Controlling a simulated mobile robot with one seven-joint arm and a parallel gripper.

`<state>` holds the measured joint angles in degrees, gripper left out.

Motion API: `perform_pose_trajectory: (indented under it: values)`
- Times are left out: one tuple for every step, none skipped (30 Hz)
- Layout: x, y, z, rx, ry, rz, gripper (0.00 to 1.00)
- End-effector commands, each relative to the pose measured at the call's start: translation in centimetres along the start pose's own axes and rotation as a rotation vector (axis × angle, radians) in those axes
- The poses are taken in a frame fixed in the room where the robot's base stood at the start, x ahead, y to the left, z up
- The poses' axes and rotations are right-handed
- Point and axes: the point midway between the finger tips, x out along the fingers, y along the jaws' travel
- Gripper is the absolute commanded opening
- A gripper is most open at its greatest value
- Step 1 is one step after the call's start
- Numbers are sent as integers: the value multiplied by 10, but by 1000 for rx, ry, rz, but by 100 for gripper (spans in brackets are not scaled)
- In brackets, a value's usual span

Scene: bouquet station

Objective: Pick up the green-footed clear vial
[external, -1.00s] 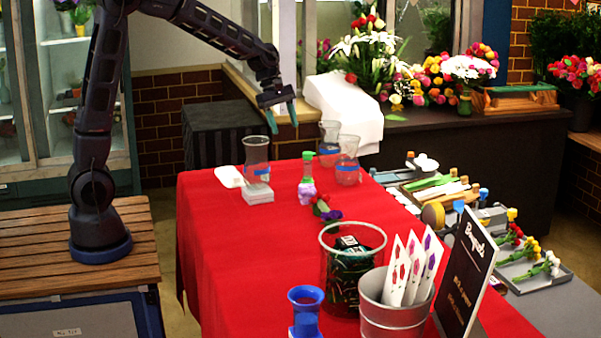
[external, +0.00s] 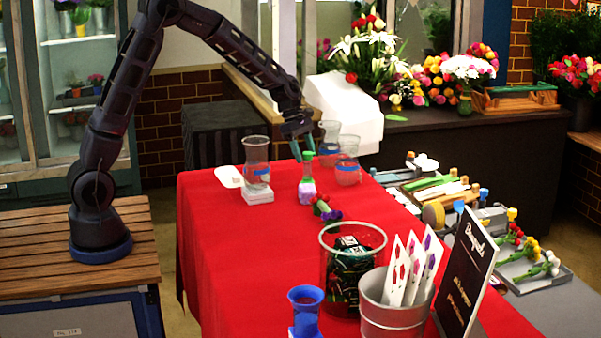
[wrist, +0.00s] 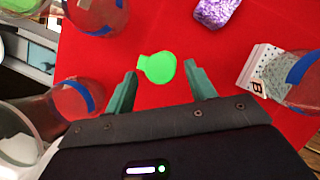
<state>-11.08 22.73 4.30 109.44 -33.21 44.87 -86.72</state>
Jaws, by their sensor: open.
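The clear vial (external: 307,176) stands upright on the red tablecloth in the external view. In the wrist view a bright green round piece with a small tab (wrist: 158,68) lies between the fingertips; the clear body cannot be made out there. In the wrist view my gripper (wrist: 160,76) has one finger on each side of the green piece, with a gap at both sides.
Two blue-banded glasses (external: 348,170) stand close on the right. A purple glittery block (wrist: 215,12) is near the vial. A small flower (external: 326,209) lies in front.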

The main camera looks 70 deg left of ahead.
Motion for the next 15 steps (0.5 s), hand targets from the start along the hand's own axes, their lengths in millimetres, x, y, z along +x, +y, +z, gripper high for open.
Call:
perform_pose_trajectory:
  values:
    - [2,0,0,0,0,0,55]
    - [4,0,0,0,0,-1,55]
    - [6,-1,0,0,0,-1,55]
    - [9,-1,0,0,0,-2,55]
    - [12,-1,0,0,0,-2,55]
    - [17,-2,0,0,0,-2,55]
    - [21,-2,1,0,0,-2,55]
    - [25,-2,1,0,0,-1,55]
    - [31,-3,1,0,0,-2,55]
    - [35,-4,2,0,0,-3,55]
    - [40,-3,1,0,0,-2,55]
    - [44,-3,1,0,0,-2,55]
    - [47,-3,1,0,0,-2,55]
    - [49,-3,1,0,0,-1,55]
    - [51,-3,1,0,0,-1,55]
